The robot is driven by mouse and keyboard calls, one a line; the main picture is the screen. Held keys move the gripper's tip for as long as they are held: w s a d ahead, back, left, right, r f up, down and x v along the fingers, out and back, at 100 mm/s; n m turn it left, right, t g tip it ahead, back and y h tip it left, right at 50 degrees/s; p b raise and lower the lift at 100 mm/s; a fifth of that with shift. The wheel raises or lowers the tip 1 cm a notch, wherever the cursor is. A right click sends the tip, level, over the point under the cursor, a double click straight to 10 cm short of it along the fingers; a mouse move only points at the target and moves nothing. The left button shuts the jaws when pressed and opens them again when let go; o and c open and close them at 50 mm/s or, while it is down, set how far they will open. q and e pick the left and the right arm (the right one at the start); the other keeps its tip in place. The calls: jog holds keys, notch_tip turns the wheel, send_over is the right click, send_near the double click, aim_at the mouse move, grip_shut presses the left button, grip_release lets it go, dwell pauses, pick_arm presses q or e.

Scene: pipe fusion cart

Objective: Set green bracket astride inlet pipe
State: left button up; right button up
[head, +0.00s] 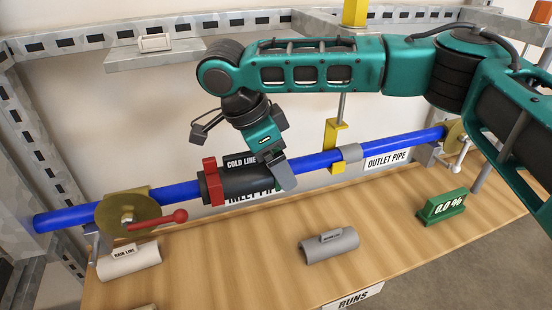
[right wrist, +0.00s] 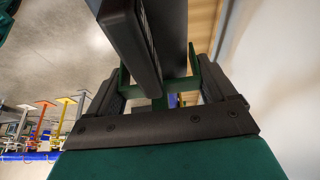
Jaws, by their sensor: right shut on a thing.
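The inlet pipe is the blue pipe (head: 180,192) on the left, with a black sleeve (head: 236,184) labelled COLD LINE around it. A red bracket (head: 211,180) stands at the sleeve's left end. My right gripper (head: 280,178) is at the sleeve's right end, shut on the green bracket. Only a green sliver of the bracket shows in the head view; the finger hides the rest. In the right wrist view the U-shaped green bracket (right wrist: 195,68) sits between the fingers, its prongs pointing toward dark shapes. I cannot tell whether it is seated. My left gripper is out of view.
A yellow bracket (head: 335,132) and grey collar (head: 350,153) are on the pipe to the right. A brass clamp with red handle (head: 130,215) is at left.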

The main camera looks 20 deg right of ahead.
dwell(0.4)
jog(key=o, duration=0.9)
